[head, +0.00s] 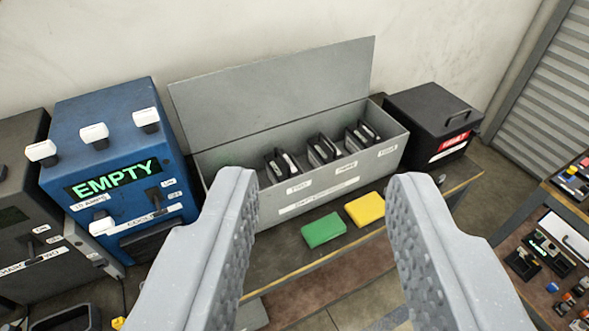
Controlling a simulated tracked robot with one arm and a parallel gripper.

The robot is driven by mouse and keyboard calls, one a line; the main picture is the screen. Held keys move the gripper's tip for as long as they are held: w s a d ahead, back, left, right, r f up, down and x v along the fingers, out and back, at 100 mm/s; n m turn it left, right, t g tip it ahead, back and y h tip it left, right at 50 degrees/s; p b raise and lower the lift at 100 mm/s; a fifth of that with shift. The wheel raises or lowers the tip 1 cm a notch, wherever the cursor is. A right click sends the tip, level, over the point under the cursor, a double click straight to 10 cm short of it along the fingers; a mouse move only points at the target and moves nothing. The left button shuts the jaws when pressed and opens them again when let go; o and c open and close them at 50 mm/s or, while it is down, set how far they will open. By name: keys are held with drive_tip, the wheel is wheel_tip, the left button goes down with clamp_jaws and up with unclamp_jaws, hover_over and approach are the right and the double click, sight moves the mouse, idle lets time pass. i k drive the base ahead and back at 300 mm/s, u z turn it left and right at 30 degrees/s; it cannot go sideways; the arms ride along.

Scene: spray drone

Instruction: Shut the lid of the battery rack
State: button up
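The battery rack (321,202) is a long grey metal box on the bench. Its lid (280,87) stands up and open along the back edge, leaning toward the wall. Several black batteries with handles (324,148) stand in a row inside it. White labels run along its front. My gripper (315,184) is open and empty, its two fingers wide apart in the foreground, nearer to me than the rack. The left finger hides part of the rack's front left. No contact with the lid shows.
A blue charger reading EMPTY (117,176) stands close left of the rack, with a dark unit (27,210) beyond it. A black box with a red label (434,115) stands at right. Green (323,230) and yellow (365,209) blocks lie in front. Another loaded table (530,219) is far right.

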sight(212, 109)
drive_tip(key=i, duration=1.05)
drive_tip(key=u, duration=2.1)
drive_tip(key=k, duration=0.8)
drive_tip(key=z, duration=1.45)
